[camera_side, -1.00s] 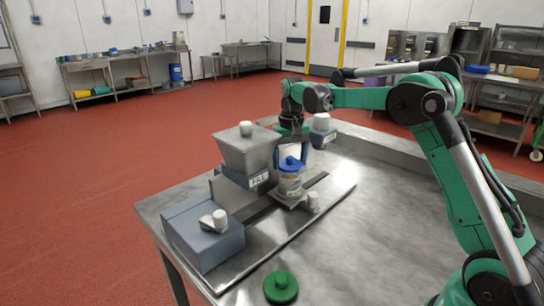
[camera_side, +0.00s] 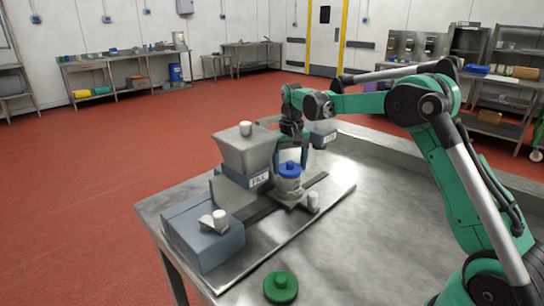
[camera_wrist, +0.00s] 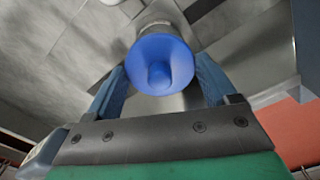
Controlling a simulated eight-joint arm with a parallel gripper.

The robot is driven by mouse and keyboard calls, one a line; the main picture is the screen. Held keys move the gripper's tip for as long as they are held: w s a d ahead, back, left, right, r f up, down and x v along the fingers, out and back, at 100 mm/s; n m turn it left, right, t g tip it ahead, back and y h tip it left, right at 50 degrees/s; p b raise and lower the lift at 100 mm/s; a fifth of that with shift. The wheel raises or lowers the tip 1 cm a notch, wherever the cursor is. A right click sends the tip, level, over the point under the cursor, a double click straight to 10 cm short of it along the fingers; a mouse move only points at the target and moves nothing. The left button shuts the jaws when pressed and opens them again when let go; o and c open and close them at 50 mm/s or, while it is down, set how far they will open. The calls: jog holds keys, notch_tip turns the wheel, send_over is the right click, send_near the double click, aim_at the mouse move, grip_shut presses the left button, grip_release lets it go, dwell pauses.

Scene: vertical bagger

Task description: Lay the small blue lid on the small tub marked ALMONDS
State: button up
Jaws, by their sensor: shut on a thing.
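The small blue lid (camera_side: 289,168) is at the mouth of the small tub (camera_side: 289,187), knob up and looking level. Any gap between lid and tub is too small to make out, and the tub's marking is not readable. My gripper (camera_side: 291,162) points down from above, shut on the blue lid. In the wrist view the lid (camera_wrist: 160,62) shows as a round blue disc with its knob, between the two blue-grey fingers of my gripper (camera_wrist: 162,85). The lid hides most of the tub there.
A grey hopper (camera_side: 246,152) with a FILL sign stands just left of the tub. A blue-grey box (camera_side: 203,235) is at the front left and a green lid (camera_side: 280,287) lies in front. The table's right side is clear.

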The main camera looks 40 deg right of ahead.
jog(key=shift+f, duration=0.25)
dwell(0.4)
jog(key=o, duration=1)
jog(key=shift+o, duration=0.2)
jog(key=shift+r, duration=3.5)
jog(key=shift+r, duration=0.1)
jog(key=shift+r, duration=2.7)
